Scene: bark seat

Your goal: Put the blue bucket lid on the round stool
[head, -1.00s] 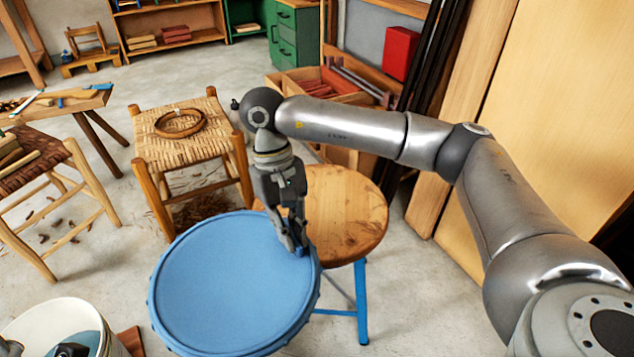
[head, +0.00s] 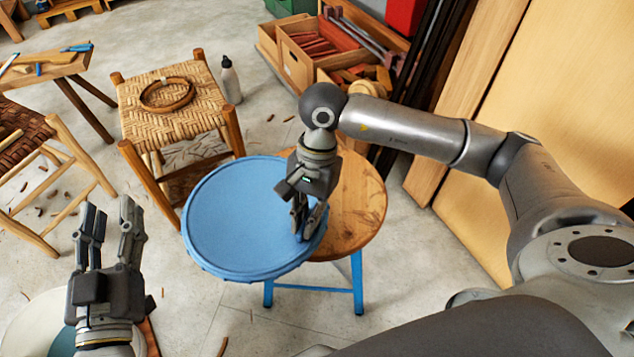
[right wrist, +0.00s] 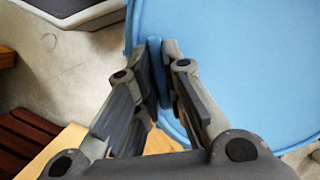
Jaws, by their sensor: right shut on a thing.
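The blue bucket lid (head: 240,222) is a wide round disc, held roughly flat. My right gripper (head: 304,232) is shut on its right rim; the right wrist view also shows the fingers (right wrist: 160,85) pinching the edge of the lid (right wrist: 235,60). The round stool (head: 352,210) has a wooden seat and blue legs. The lid overlaps the left part of the seat in the head view and hides it; I cannot tell whether they touch. My left gripper (head: 108,215) is open and empty, pointing up at the lower left.
A white bucket (head: 22,325) stands at the lower left, partly behind my left gripper. A woven-seat stool (head: 170,120) with a coiled ring on it stands behind the lid, a bottle (head: 230,80) beside it. Wooden boards (head: 500,110) lean at the right.

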